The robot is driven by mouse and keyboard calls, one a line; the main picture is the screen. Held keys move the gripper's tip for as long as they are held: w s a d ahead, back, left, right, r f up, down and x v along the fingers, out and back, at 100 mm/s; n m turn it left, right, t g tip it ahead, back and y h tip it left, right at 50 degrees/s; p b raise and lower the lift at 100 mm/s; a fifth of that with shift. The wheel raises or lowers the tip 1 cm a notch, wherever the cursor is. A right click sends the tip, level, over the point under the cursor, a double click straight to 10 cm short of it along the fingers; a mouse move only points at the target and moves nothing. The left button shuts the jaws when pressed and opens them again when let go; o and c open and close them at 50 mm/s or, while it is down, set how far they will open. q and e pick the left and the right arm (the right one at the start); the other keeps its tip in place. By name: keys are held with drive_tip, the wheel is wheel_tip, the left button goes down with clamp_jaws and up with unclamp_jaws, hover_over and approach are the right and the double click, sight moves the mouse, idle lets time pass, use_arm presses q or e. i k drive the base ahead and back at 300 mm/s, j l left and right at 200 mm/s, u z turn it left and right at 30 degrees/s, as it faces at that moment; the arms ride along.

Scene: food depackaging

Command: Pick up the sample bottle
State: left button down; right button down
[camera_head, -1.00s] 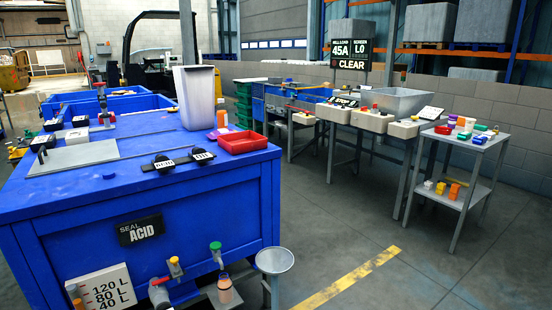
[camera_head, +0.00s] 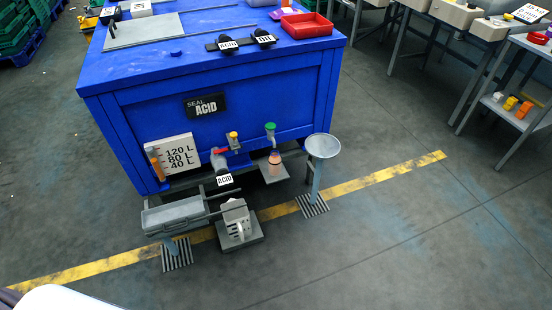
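A small bottle with pinkish-orange contents (camera_head: 275,157), which looks like the sample bottle, stands upright on a small grey shelf (camera_head: 273,174) at the front of the blue tank (camera_head: 270,90). It is right below a tap with a green knob (camera_head: 270,128). Neither of my grippers is in view. A white rounded part at the lower left edge seems to be part of my own body.
A red-handled valve (camera_head: 219,158), a grey tray (camera_head: 172,216) and a grey pump-like unit (camera_head: 237,221) are to the left.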

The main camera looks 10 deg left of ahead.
sight(274, 160)
drive_tip(key=u, duration=0.5)
drive_tip(key=j+u, duration=0.35)
drive_tip(key=i+j+u, duration=0.1)
drive_tip(key=j+u, duration=0.25)
drive_tip(key=i+j+u, duration=0.1)
drive_tip(key=u, duration=0.25)
drive_tip(key=j, duration=0.1)
